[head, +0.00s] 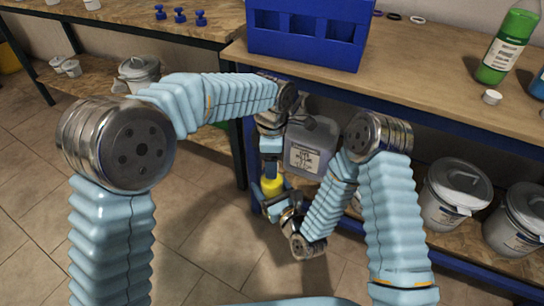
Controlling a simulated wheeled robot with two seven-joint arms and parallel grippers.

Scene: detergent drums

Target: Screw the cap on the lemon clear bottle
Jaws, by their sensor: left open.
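A green bottle (507,47) with a white label stands on the wooden bench at the upper right; its label is too small to read. A small white cap (491,97) lies on the bench in front of it, apart from it. My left gripper (270,168) points down in front of the bench's edge, well left of the bottle, and is open. My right gripper (271,203) is folded in just below it, partly hidden by its own wrist. A yellow piece sits between the two grippers; I cannot tell what it belongs to.
A blue compartment box (305,35) stands on the bench. A grey jug (311,147) and white lidded drums (455,193) stand on the lower shelf. Blue pieces (180,16) lie on another table at the left. The bench right of the box is mostly clear.

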